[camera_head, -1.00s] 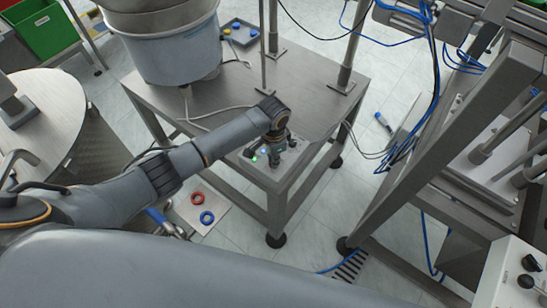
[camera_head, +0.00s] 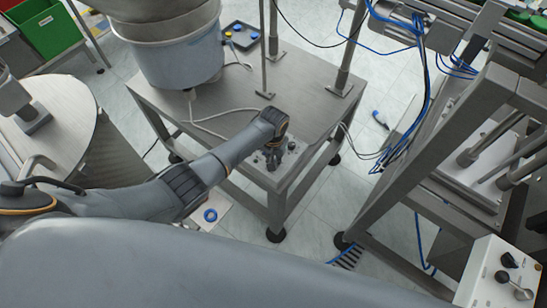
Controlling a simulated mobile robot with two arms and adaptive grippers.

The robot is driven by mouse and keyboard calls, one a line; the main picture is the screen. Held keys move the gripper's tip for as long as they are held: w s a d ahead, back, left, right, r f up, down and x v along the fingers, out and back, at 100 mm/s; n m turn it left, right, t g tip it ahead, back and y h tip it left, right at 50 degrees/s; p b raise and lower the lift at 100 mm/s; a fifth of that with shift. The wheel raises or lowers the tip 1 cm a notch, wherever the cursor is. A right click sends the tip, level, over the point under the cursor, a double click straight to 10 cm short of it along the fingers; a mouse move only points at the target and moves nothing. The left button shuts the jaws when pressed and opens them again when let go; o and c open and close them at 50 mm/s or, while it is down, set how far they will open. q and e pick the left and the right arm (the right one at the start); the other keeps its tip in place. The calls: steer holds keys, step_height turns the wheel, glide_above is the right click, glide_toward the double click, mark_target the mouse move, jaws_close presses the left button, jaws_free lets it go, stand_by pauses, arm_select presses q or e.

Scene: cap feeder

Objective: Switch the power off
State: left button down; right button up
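A small control panel (camera_head: 290,163) sits at the front corner of the steel table, with small knobs or buttons on it. My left arm reaches in from the left. My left gripper (camera_head: 272,163) points down over this panel and hides part of it. The fingertips are dark and close to the panel face. I cannot tell whether they touch a control or how far apart they are. No lit lamp shows on the visible part of the panel. My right gripper is not in view.
A large grey-blue tub (camera_head: 178,50) stands on the steel table (camera_head: 235,105), near upright posts and a loose cable. A steel frame with blue hoses (camera_head: 425,85) stands at right. Another control box (camera_head: 490,265) with black knobs is at lower right. A blue ring (camera_head: 210,215) lies below my arm.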

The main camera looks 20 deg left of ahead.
arm_select(q)
steer(key=shift+n+p, duration=0.5)
steer(key=shift+n, duration=0.8)
steer(key=c, duration=1.4)
jaws_free()
steer(key=shift+c, duration=0.2)
steer(key=shift+r, duration=0.15)
step_height(320, 180, up, 12)
